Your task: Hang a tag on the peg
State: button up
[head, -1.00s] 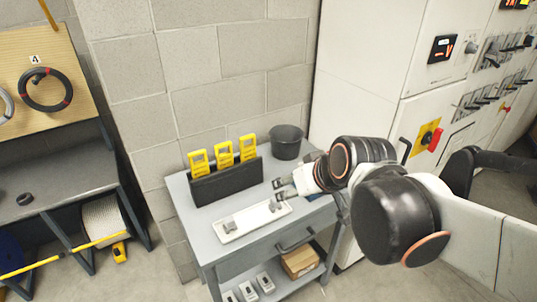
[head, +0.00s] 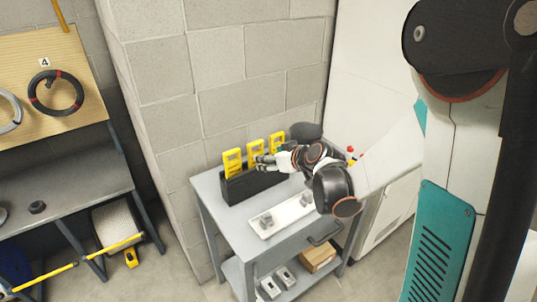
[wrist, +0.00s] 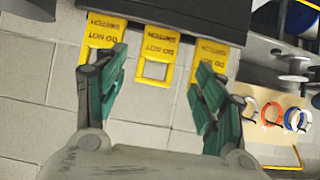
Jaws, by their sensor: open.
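Three yellow tags stand upright in a black holder (head: 243,190) on the grey cart: a left tag (head: 232,160), a middle tag (head: 255,149) and a right tag (head: 277,139). My gripper (head: 264,163) is at the holder, close to the middle tag. In the wrist view, which is upside down, my gripper (wrist: 157,85) is open, with green-padded fingers spread apart on either side of the middle tag (wrist: 156,68). The fingers overlap parts of the outer tags in this view. Contact cannot be told. I cannot make out the peg in the current views.
A white tray (head: 268,233) with small grey parts lies in front of the holder on the cart (head: 228,216). A dark bucket (head: 305,131) stands behind my gripper. A block wall rises behind the cart. A workbench (head: 60,180) stands at left.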

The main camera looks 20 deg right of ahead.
jog(key=shift+b+x, duration=2.15)
jog(key=shift+x, duration=3.3)
jog(key=c, duration=0.9)
notch_tip(320, 180, up, 4)
jog(key=p, duration=0.3)
jog(key=shift+r, duration=0.2)
jog(key=s+d+r, duration=0.2)
jog(key=s, duration=0.5)
jog(key=shift+s+d+p, duration=0.3)
jog(key=shift+s+p, duration=0.1)
jog(key=shift+p, duration=0.05)
